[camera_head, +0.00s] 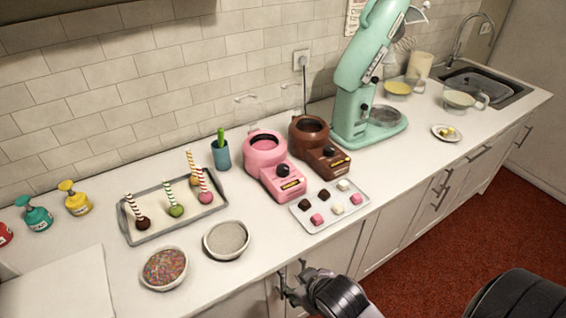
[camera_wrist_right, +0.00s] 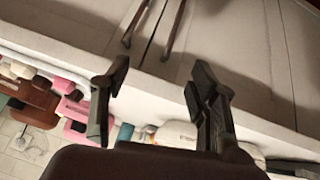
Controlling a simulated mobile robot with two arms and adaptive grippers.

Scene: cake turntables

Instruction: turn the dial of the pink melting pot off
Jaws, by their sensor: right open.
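The pink melting pot (camera_head: 264,150) stands on the counter, left of a brown melting pot (camera_head: 309,129). Its black dial (camera_head: 283,170) is on the front part of its body; its setting is too small to read. My right gripper (camera_head: 291,276) is at the counter's front edge, in front of the pink pot and clear of it. In the right wrist view my right gripper (camera_wrist_right: 157,80) is open and empty, and pink parts of the pot (camera_wrist_right: 76,108) show at the left. My left gripper is not in view.
A tray of sweets (camera_head: 357,208) lies right in front of the pots. A grey bowl (camera_head: 227,240), a sprinkle bowl (camera_head: 164,269) and a cake-pop tray (camera_head: 160,237) are to the left. A mint stand mixer (camera_head: 351,105) stands at right. Cabinet handles (camera_wrist_right: 173,30) show below the counter.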

